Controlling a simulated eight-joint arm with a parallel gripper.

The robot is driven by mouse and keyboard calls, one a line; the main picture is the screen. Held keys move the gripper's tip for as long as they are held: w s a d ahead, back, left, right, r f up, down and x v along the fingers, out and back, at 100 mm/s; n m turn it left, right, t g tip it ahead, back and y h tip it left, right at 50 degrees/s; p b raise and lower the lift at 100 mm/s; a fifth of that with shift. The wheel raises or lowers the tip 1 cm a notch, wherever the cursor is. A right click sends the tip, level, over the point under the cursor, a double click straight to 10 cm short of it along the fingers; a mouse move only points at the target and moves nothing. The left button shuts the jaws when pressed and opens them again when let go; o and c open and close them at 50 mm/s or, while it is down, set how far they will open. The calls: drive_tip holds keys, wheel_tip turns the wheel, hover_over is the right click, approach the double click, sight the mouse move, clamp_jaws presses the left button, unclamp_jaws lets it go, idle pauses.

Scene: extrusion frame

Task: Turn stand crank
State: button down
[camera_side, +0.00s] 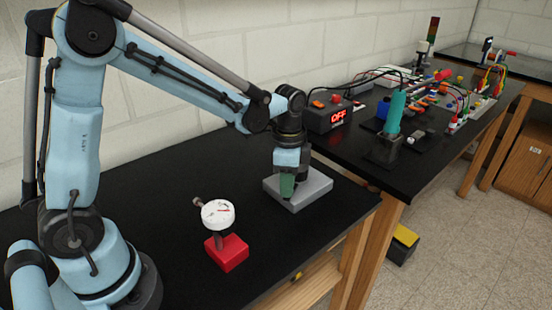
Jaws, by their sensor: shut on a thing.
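My gripper (286,172) points down over a grey rectangular block (317,192) on the black bench. It is shut on a dark green piece (287,187) that shows below it, just above or touching the block's top. The fingers hide most of the piece, and I cannot tell whether it is a crank handle. To the left, a white round dial (218,213) with a red pointer sits on a short post over a red base (227,253). A small brown knob (198,202) sticks out at the dial's upper left.
A second black bench (360,160) at the right holds a box with a red OFF display (328,115), a teal upright tool (396,112) and wired parts. The near bench is clear around the red base. A yellow-topped box (403,240) stands on the floor.

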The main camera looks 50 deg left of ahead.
drive_tip(key=shift+s+a+m, duration=0.3)
drive_tip(key=shift+a+m, duration=0.5)
drive_tip(key=shift+m, duration=0.4)
drive_tip(key=shift+s+a+m, duration=0.1)
drive_tip(key=shift+a+m, duration=0.85)
drive_tip(key=shift+m, duration=0.45)
drive_tip(key=shift+a+m, duration=0.95)
drive_tip(key=shift+m, duration=0.45)
drive_tip(key=shift+w+a+m, duration=0.25)
drive_tip(key=shift+a+m, duration=0.2)
drive_tip(key=shift+m, duration=0.3)
drive_tip(key=shift+w+a+m, duration=0.2)
drive_tip(key=shift+a+m, duration=0.2)
drive_tip(key=shift+m, duration=0.35)
drive_tip(key=shift+w+a+m, duration=0.5)
drive_tip(key=shift+a+m, duration=0.15)
drive_tip(key=shift+m, duration=0.55)
drive_tip(key=shift+w+a+m, duration=0.35)
drive_tip(key=shift+m, duration=0.35)
drive_tip(key=shift+w+a+m, duration=0.3)
drive_tip(key=shift+w+m, duration=0.05)
drive_tip(key=shift+m, duration=0.35)
drive_tip(key=shift+w+a+m, duration=0.35)
drive_tip(key=shift+w+m, duration=0.35)
drive_tip(key=shift+m, duration=0.5)
drive_tip(key=shift+w+a+m, duration=0.25)
drive_tip(key=shift+w+m, duration=0.6)
drive_tip(key=shift+m, duration=0.45)
